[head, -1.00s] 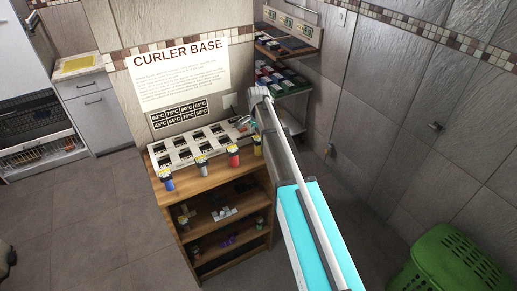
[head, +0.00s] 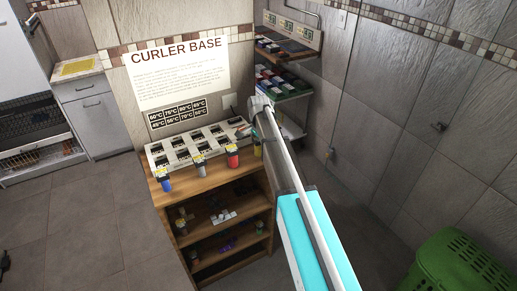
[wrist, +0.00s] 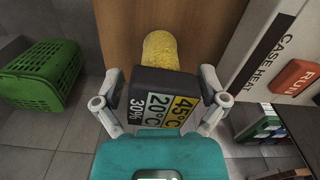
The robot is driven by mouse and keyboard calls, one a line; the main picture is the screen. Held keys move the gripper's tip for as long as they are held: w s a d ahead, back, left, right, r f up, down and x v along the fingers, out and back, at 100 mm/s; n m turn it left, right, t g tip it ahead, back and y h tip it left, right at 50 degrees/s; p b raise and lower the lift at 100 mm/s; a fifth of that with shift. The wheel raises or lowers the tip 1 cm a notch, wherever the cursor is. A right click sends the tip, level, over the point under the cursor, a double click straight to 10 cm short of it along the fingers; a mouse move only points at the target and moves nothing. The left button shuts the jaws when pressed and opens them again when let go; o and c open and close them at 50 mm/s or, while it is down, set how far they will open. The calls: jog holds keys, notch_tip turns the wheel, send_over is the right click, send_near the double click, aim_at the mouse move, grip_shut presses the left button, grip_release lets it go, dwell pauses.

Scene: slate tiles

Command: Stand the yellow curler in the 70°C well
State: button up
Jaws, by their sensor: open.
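The yellow curler (wrist: 160,50) shows in the wrist view with a dark block-shaped cap (wrist: 165,83) bearing 45°C, 20°C and 30% labels. My gripper (wrist: 161,84) is open, with one finger on each side of the cap and small gaps visible. In the head view my gripper (head: 246,128) is at the right end of the white curler base (head: 152,150), and the yellow curler (head: 258,148) is mostly hidden by my arm. The base has two rows of dark wells; the 70°C well cannot be singled out by its own label.
A temperature chart (head: 178,115) hangs behind. The base's red RUN button (wrist: 296,76) is right of the cap. A green basket (head: 455,262) stands on the floor.

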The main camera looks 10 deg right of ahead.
jog(key=c, duration=1.1)
jog(key=shift+r, duration=0.2)
jog(key=shift+c, duration=0.2)
notch_tip(320, 180, up, 2)
jog(key=shift+r+p, duration=0.1)
jog(key=shift+p, duration=1.15)
jog(key=s+r+p, duration=0.4)
jog(key=r+p, duration=0.2)
jog(key=shift+s+d+r+p, duration=0.3)
jog(key=shift+s+d+p, duration=0.05)
jog(key=shift+s+d, duration=0.05)
jog(key=s+r+p, duration=0.1)
jog(key=s, duration=0.1)
jog(key=s+r+p, duration=0.1)
jog(key=s, duration=0.1)
jog(key=s+d+r+p, duration=0.1)
jog(key=s, duration=0.2)
jog(key=shift+s+d+r, duration=0.1)
jog(key=shift+s+d+r+p, duration=0.1)
jog(key=shift+s+r+p, duration=0.1)
jog(key=shift+s, duration=0.25)
jog(key=shift+s+d+r+p, duration=0.1)
jog(key=shift+s+r+p, duration=0.1)
jog(key=shift+s, duration=0.25)
jog(key=shift+f, duration=0.2)
